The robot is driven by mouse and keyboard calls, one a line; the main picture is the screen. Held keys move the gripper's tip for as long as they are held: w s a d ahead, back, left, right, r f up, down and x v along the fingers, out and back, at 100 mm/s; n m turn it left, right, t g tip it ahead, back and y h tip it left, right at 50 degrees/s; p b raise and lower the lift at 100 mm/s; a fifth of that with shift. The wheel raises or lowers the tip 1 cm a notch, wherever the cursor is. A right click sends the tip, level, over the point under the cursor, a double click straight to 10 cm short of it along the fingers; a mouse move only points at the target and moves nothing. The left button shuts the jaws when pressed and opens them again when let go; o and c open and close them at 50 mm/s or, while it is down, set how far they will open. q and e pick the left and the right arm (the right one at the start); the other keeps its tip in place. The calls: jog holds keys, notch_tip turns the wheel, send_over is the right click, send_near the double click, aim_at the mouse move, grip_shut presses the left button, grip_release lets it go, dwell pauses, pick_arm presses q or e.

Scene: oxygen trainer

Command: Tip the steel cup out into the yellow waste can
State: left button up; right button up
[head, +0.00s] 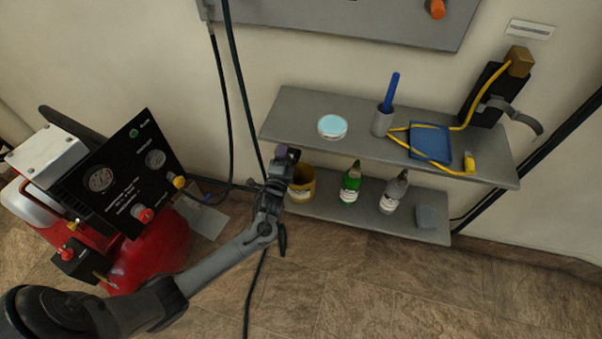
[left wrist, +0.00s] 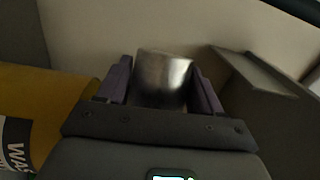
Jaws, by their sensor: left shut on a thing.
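My left gripper (head: 284,160) is at the left end of the shelves, in front of and slightly above the yellow waste can (head: 303,188). In the left wrist view its purple fingers (left wrist: 163,85) are shut on the steel cup (left wrist: 162,72), a shiny metal piece between them. The cup's opening and contents cannot be made out. The can also shows at the left of the left wrist view (left wrist: 45,95), beside the gripper, with part of its label. In the head view my gripper hides the can's left part, and the cup is not clearly visible. My right gripper is not in view.
The upper grey shelf (head: 290,120) overhangs the can and carries a white tin (head: 332,127) and a holder (head: 381,123) with a blue stick. A red compressor (head: 150,245) stands left; dark hoses hang nearby.

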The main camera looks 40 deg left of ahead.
aim_at(292, 150)
pick_arm(q)
jog(key=shift+d+r+m, duration=0.1)
jog(key=shift+r+m, duration=0.1)
jog(key=shift+m, duration=0.2)
jog(key=shift+d+r+m+t+p, duration=0.25)
jog(key=shift+m+t+p, duration=0.25)
jog(key=shift+m+p, duration=0.25)
jog(key=m, duration=0.1)
jog(key=m+t, duration=0.1)
jog(key=m, duration=0.1)
jog(key=shift+w+d+r+p, duration=0.1)
jog(key=shift+d+r+p, duration=0.2)
jog(key=shift+d, duration=0.1)
jog(key=shift+d+m, duration=0.2)
jog(key=shift+m, duration=0.25)
